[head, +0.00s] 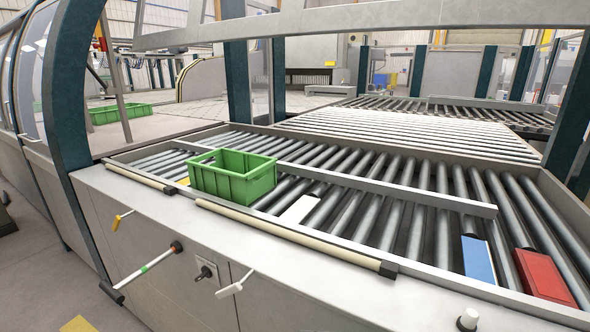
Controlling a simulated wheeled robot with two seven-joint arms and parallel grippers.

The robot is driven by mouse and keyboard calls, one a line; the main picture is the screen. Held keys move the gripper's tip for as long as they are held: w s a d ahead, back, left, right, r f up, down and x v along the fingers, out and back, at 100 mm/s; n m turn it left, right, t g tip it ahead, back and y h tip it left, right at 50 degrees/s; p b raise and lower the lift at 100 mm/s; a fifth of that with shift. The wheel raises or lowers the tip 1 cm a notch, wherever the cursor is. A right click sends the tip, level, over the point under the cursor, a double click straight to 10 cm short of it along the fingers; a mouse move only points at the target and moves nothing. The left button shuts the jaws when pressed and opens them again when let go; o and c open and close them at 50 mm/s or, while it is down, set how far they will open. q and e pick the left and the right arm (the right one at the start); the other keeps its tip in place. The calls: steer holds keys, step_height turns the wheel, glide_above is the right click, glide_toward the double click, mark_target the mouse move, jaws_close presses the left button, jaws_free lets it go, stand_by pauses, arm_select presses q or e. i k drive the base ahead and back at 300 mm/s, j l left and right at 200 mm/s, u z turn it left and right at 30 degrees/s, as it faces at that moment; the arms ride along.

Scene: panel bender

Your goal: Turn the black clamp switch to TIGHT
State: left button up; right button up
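A small black switch (204,272) sits on a pale plate on the front face of the grey machine cabinet, and I take it to be the clamp switch. Its markings are too small to read, so I cannot tell which setting it points to. Neither of my grippers shows in the head view.
Left of the switch, a long lever (147,267) with black ends juts out, with a yellow handle (118,222) above it. A white handle (234,287) juts out at right. Above, the roller table (400,215) carries a green crate (232,180), a blue block (478,262) and a red block (543,275).

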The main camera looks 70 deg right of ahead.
mark_target(205, 272)
steer(key=z, duration=1.8)
